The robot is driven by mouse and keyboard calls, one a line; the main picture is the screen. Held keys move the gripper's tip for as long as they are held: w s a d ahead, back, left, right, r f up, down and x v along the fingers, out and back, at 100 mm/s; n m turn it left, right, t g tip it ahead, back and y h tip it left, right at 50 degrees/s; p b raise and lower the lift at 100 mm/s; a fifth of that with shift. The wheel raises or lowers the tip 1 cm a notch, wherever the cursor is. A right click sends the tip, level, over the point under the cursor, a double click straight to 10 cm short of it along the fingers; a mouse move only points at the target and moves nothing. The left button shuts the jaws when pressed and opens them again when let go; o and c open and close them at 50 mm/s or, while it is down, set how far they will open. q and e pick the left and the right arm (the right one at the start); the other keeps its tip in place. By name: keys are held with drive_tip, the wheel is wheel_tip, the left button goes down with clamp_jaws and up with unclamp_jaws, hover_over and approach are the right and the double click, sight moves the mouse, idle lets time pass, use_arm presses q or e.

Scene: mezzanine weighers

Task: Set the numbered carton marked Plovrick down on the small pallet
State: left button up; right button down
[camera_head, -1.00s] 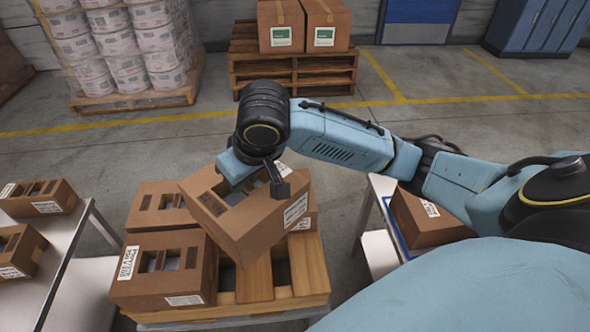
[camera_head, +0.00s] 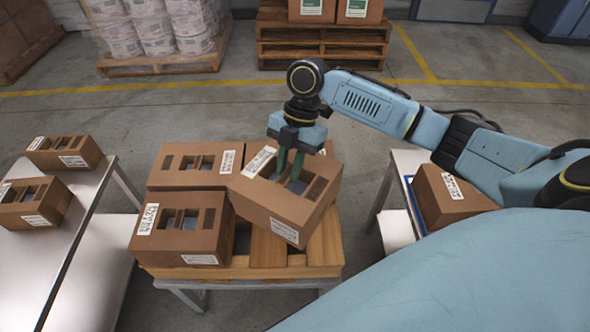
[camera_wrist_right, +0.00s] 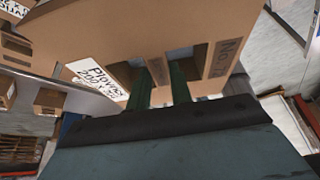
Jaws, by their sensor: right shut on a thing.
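My right gripper (camera_head: 289,166) is shut on a brown carton (camera_head: 262,203) with slots in its top; its green fingers reach into the slots. In the right wrist view the held carton (camera_wrist_right: 130,32) has a label that seems to read Plovrick and a "No." mark, partly cut off. The carton is over the right front of the small wooden pallet (camera_head: 268,249), turned askew to the pallet. I cannot tell whether it touches the boards. Two similar cartons stand on the pallet's left side, one at the back (camera_head: 160,180) and one in front (camera_head: 172,243). My left gripper is out of view.
A metal table (camera_head: 75,250) at left holds two cartons. Another carton (camera_head: 437,205) stands on a table at right. The pallet rests on a low stand (camera_head: 190,285). A brown edge shows behind the held carton.

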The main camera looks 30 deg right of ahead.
sight(295, 183)
drive_tip(key=n, duration=0.2)
drive_tip(key=f+n+g+h, duration=0.1)
drive_tip(key=n, duration=0.1)
drive_tip(key=d+f+n+h, duration=0.1)
drive_tip(key=n, duration=0.1)
drive_tip(key=shift+s+d+n+g+b, duration=0.1)
drive_tip(key=shift+n+g+b, duration=0.2)
drive_tip(key=shift+g, duration=0.1)
drive_tip(key=shift+f+b, duration=0.6)
drive_tip(key=shift+b, duration=0.05)
drive_tip(key=shift+f+b, duration=0.45)
drive_tip(key=shift+b, duration=0.15)
drive_tip(key=shift+f+b, duration=0.35)
drive_tip(key=shift+b, duration=0.1)
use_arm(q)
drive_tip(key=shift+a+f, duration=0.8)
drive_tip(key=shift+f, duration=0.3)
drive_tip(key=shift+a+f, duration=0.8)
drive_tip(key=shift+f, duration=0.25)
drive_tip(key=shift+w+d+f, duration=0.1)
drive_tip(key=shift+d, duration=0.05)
use_arm(e)
drive_tip(key=shift+f, duration=0.2)
